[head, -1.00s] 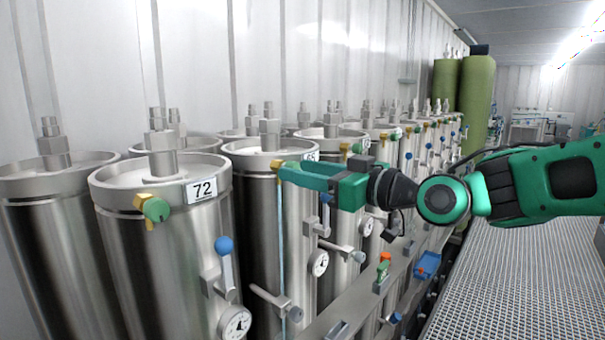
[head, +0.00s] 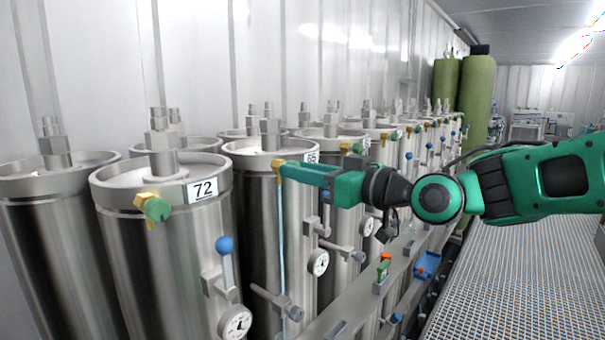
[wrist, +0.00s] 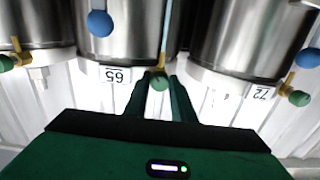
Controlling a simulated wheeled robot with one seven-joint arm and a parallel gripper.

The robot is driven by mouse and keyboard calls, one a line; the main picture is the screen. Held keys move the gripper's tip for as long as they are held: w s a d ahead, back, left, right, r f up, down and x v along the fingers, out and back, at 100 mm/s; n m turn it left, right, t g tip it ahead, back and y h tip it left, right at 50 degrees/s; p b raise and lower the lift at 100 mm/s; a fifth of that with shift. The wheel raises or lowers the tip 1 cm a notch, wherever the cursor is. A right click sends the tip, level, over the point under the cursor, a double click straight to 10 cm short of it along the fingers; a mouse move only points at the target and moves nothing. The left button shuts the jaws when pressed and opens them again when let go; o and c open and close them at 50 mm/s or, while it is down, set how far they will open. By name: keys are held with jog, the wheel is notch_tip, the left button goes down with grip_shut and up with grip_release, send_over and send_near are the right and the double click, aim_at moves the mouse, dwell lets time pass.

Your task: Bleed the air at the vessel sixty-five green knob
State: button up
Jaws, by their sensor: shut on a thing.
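Vessel sixty-five (head: 262,215) is a tall steel cylinder, its number plate (head: 312,157) partly hidden behind my gripper. My gripper (head: 285,170) reaches in from the right at the vessel's rim, by its brass fitting (head: 277,166). In the wrist view, where the vessels appear upside down, the green knob (wrist: 159,83) sits between my two fingertips beside the 65 plate (wrist: 117,75). The gripper is shut on this knob. In the head view the knob is hidden by the fingers. A thin pale-blue stream (head: 281,240) runs straight down from the fitting.
Vessel 72 (head: 165,250) stands close on the left, with its own green knob (head: 157,209) and a blue-handled valve (head: 224,245). Gauges and pipe stubs stick out below my arm. The grated walkway (head: 520,285) is clear.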

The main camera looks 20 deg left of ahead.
jog(key=m, duration=0.6)
jog(key=shift+w+d+m, duration=0.25)
jog(key=shift+w+m, duration=0.05)
jog(key=shift+w, duration=0.05)
dwell(0.5)
jog(key=o, duration=1.1)
jog(key=shift+c, duration=0.2)
jog(key=v, duration=1)
jog(key=shift+s+d, duration=0.2)
jog(key=shift+d, duration=0.15)
jog(key=shift+f, duration=0.1)
